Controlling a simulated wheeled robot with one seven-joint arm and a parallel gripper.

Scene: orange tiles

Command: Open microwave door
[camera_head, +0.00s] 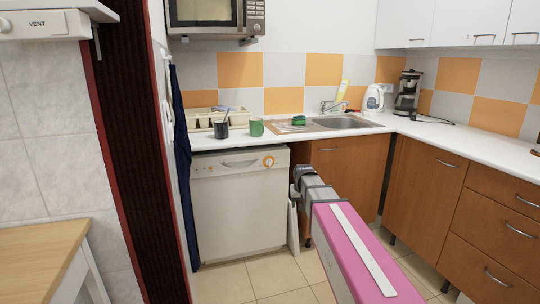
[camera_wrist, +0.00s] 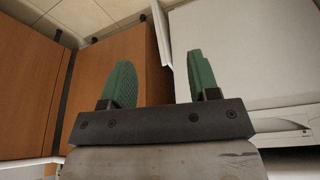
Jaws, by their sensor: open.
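The microwave (camera_head: 216,16) is at the top left of the head view, mounted on the wall above the counter, cut off by the top edge. Its dark door glass (camera_head: 203,10) faces me, with a control panel (camera_head: 256,16) to the right of it. The door looks shut. My gripper (camera_head: 297,186) is low in front of the dishwasher's right side, well below and to the right of the microwave. In the wrist view its two green fingers (camera_wrist: 156,86) are apart with nothing between them. The microwave is not in the wrist view.
A white dishwasher (camera_head: 238,205) stands under the counter (camera_head: 215,141), with brown cabinets (camera_head: 420,185) to its right. A wooden table (camera_head: 35,255) is at the left; tiled floor is free.

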